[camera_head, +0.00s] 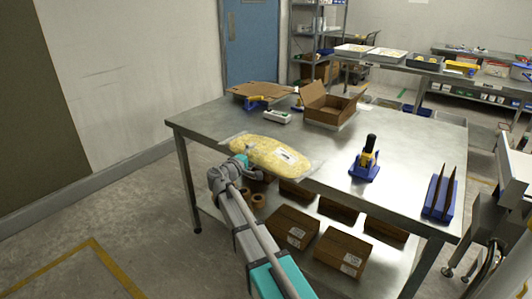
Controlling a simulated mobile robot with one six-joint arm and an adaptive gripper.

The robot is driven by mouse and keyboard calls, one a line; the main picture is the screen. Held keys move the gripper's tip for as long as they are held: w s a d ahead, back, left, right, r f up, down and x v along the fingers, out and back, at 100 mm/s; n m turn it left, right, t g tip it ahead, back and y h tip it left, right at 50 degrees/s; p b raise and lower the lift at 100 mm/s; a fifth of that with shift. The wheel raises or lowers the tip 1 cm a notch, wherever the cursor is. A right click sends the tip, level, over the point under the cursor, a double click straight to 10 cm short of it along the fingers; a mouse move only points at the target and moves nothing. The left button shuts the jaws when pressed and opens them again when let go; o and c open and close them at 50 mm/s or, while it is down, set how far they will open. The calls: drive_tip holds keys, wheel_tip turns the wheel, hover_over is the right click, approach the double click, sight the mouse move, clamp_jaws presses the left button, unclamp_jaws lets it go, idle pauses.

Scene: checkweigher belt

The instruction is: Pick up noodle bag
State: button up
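The noodle bag (268,154) is a clear pillow bag with yellow contents and a white label. It is at the front edge of the steel table (215,115), its long side running along that edge. I cannot tell whether it rests on the table or is held just above it. My gripper (244,160) is at the bag's left front side and overlaps it in the picture. The fingertips are too small and partly hidden, so their opening and any grip on the bag are unclear.
A blue holder with a yellow-black tool (366,165) and a blue rack (439,197) stand to the right. Cartons (294,227) fill the lower shelf.

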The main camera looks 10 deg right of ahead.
drive_tip(key=c, duration=1.1)
drive_tip(key=shift+r, duration=0.2)
wheel_tip(320, 180, up, 3)
drive_tip(key=p, duration=0.3)
drive_tip(key=shift+f, duration=0.1)
drive_tip(key=s+r+p, duration=0.3)
drive_tip(key=s, duration=0.1)
drive_tip(key=s+r+p, duration=0.3)
drive_tip(key=s, duration=0.2)
drive_tip(key=s+r+p, duration=0.3)
drive_tip(key=s+p, duration=0.1)
drive_tip(key=s, duration=0.1)
drive_tip(key=shift+d+r, duration=0.25)
drive_tip(key=shift+r, duration=0.15)
drive_tip(key=shift+r, duration=0.15)
wheel_tip(320, 180, up, 12)
drive_tip(key=p, duration=1.2)
